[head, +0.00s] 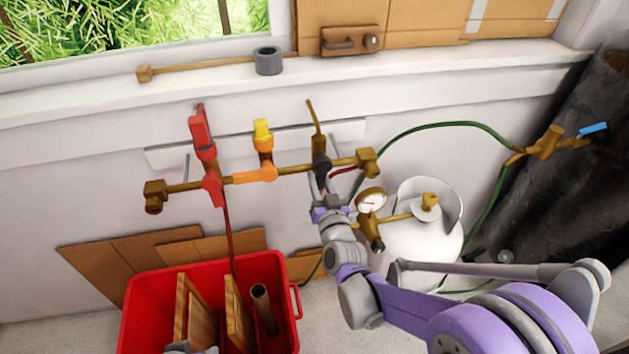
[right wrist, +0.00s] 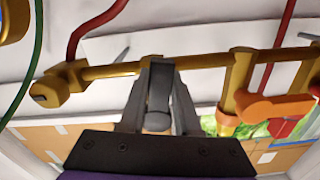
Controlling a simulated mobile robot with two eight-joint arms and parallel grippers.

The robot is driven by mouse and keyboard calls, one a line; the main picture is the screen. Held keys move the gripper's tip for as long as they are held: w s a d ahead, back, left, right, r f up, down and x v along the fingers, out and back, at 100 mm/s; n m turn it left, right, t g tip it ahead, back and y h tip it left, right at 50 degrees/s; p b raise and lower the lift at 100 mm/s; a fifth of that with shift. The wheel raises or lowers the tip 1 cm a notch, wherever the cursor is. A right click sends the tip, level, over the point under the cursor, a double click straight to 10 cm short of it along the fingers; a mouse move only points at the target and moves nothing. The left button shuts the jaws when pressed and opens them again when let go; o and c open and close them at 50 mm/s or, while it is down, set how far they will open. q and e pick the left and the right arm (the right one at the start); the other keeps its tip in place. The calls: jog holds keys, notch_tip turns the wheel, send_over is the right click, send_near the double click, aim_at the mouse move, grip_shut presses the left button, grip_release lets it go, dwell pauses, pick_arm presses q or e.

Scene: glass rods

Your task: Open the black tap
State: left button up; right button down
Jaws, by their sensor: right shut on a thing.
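The black tap (head: 321,168) is on the right part of a brass pipe (head: 292,169) fixed to the wall. My right gripper (head: 322,193) comes up from below and is shut on the black tap. In the right wrist view the dark grip piece of the tap (right wrist: 159,101) sits between the two grey fingers, just in front of the pipe. The fingers hide part of the tap. A grey part at the bottom edge of the head view, over the red bin, may be of my left arm; its jaws cannot be made out.
A red tap (head: 201,135) and a yellow-orange tap (head: 263,137) stand left on the same pipe. A white gas cylinder (head: 425,240) with a gauge (head: 371,200) stands close at right. A green hose (head: 440,124) arcs above it. A red bin (head: 140,300) is below.

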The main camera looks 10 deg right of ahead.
jog(key=shift+d+f+n, duration=0.1)
jog(key=shift+d+n, duration=0.35)
jog(key=shift+n, duration=0.65)
jog(key=c, duration=0.6)
grip_release()
jog(key=shift+d, duration=0.1)
jog(key=s, duration=1.1)
jog(key=shift+w, duration=0.1)
